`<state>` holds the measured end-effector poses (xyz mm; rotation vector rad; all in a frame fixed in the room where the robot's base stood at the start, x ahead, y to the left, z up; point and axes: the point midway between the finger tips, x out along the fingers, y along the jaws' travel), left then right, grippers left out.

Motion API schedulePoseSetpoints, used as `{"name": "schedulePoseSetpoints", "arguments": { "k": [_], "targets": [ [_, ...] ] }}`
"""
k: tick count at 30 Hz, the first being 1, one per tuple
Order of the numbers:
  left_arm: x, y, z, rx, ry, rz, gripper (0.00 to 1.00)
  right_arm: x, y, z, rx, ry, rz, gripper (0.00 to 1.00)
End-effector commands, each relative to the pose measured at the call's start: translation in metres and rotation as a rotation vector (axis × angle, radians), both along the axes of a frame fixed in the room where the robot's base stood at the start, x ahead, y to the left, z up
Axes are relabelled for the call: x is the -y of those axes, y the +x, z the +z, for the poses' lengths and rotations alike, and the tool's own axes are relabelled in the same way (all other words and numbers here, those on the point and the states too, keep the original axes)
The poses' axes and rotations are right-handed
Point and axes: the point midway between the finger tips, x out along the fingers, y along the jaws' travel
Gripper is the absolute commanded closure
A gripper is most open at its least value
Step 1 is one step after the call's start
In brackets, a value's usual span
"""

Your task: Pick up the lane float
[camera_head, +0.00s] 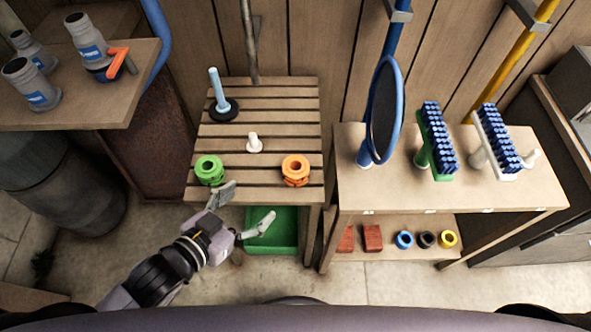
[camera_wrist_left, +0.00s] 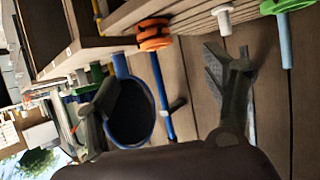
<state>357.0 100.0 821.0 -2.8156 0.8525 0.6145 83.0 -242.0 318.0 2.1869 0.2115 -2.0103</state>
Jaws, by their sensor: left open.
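Two ring-shaped floats sit on the slatted wooden table (camera_head: 262,98): a green float (camera_head: 209,169) at its front left and an orange float (camera_head: 296,168) at its front right. The pictures do not show which is the lane float. The orange float also shows in the left wrist view (camera_wrist_left: 154,35), and something green (camera_wrist_left: 286,5) shows at the top right there. My left gripper (camera_head: 244,207) is open and empty by the table's front edge, in front of and between the floats, touching neither. My right gripper is not in view.
A white peg (camera_head: 254,143) and a light-blue rod on a dark base (camera_head: 219,95) stand behind the floats. A green crate (camera_head: 271,239) lies below. A brush table (camera_head: 385,195) stands right; a bottle shelf (camera_head: 140,62) is left.

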Motion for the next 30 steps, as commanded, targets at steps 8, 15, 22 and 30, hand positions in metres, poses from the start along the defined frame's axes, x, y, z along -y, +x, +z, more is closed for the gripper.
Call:
{"name": "schedulePoseSetpoints", "arguments": {
  "k": [8, 15, 22, 30],
  "targets": [
    [0.023, 0.016, 0.001, 0.031, -0.038, -0.039, 0.24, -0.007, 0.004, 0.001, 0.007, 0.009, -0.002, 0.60],
    [0.052, 0.055, -0.019, 0.029, -0.036, -0.039, 0.24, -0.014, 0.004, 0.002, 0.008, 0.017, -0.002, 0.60],
    [0.071, 0.082, -0.035, 0.027, -0.035, -0.038, 0.24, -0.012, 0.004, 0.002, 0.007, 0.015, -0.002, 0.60],
    [0.080, 0.099, -0.044, 0.028, -0.035, -0.038, 0.24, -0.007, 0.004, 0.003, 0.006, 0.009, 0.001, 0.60]
  ]
}}
